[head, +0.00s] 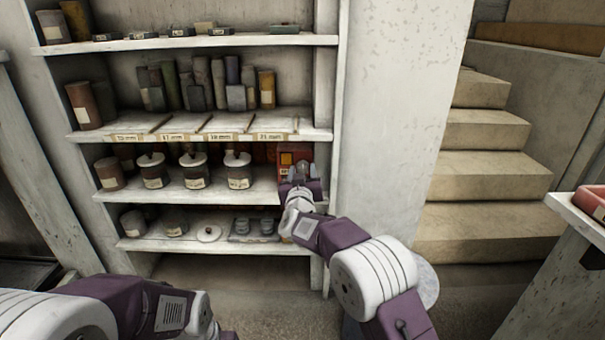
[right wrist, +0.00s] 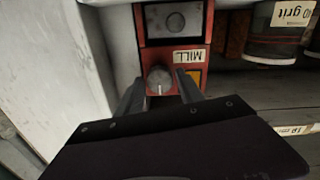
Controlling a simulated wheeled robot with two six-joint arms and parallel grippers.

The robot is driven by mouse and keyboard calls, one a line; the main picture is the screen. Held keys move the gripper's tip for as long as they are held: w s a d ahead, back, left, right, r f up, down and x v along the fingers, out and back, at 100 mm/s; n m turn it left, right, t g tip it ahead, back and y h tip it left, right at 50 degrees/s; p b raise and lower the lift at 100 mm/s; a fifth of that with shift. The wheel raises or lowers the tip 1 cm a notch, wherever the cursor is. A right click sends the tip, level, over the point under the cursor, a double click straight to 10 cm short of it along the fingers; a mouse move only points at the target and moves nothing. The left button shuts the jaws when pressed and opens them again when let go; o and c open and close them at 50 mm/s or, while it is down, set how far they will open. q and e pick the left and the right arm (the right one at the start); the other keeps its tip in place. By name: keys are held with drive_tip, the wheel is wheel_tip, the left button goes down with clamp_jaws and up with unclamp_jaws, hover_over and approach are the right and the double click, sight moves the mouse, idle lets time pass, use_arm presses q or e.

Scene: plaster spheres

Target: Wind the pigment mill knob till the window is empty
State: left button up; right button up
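The pigment mill (head: 285,159) is a red box on the shelf at the right end, partly hidden by my right gripper (head: 301,171) in the head view. In the right wrist view it shows a MILL label (right wrist: 190,57), a round grey knob (right wrist: 158,80) with a pale mark and a dark-framed grey panel (right wrist: 173,20) with a round disc. I cannot tell whether this panel is the window or what is in it. My right gripper (right wrist: 159,86) is open, one finger on each side of the knob; contact is unclear. My left gripper is out of view.
Lidded jars (head: 238,170) stand on the mill's shelf (head: 180,190) to its left. A white wall (head: 395,110) is just right of the shelving. Stone steps (head: 485,160) rise further right, and a worktop (head: 580,207) juts in at the right edge.

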clamp_jaws()
